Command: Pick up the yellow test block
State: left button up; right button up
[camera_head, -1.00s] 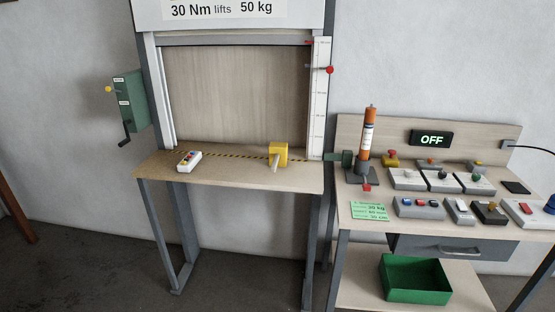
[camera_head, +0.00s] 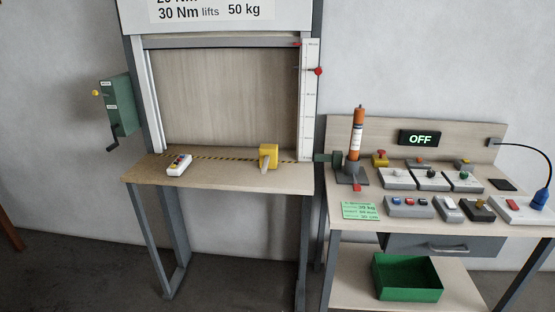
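The yellow test block (camera_head: 269,154) sits on the wooden sill (camera_head: 220,178) of the shutter frame, right of its middle, on the black-and-yellow striped line. A pale bar or handle sticks out from its front toward me. Neither of my grippers shows in the head view.
A small white control box (camera_head: 179,165) with coloured buttons lies on the sill left of the block. A green bin (camera_head: 407,278) stands below. The sill between box and block is clear.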

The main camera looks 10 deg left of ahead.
aim_at(268, 154)
jog(key=i+j+z, duration=0.1)
jog(key=z, duration=0.25)
jog(key=i+j+z, duration=0.15)
jog(key=z, duration=0.2)
jog(key=i+j+z, duration=0.1)
jog(key=j+z, duration=0.25)
jog(key=i+j+z, duration=0.15)
jog(key=j, duration=0.15)
jog(key=j+z, duration=0.15)
jog(key=j, duration=0.15)
jog(key=i+j+z, duration=0.15)
jog(key=j, duration=0.7)
jog(key=i+j, duration=0.15)
jog(key=j, duration=0.4)
jog(key=l+z, duration=0.05)
